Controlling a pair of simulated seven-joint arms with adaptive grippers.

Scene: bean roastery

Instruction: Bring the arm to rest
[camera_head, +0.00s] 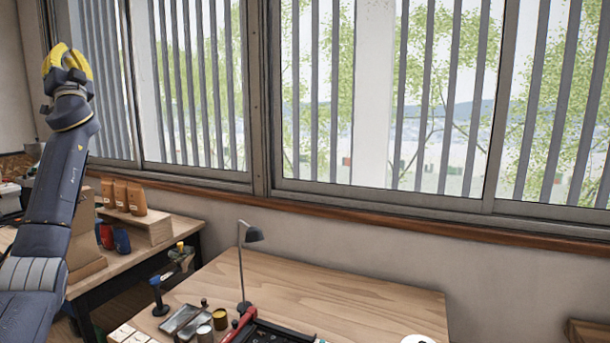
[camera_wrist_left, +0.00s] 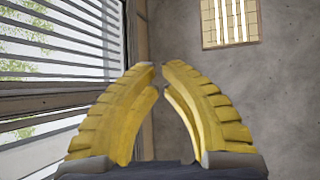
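My left gripper (camera_head: 66,52) is raised at the upper left of the head view, its yellow fingers pointing up in front of the window. In the left wrist view the same gripper (camera_wrist_left: 161,66) shows both curved, ribbed fingers, their tips drawn almost together. Nothing is held between them. My left arm rises along the left edge, well above the tables. My right gripper is in neither view.
A side bench holds brown bags (camera_head: 137,198) on a wooden riser. The barred window (camera_head: 258,100) stands behind. The table's right part is mostly clear.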

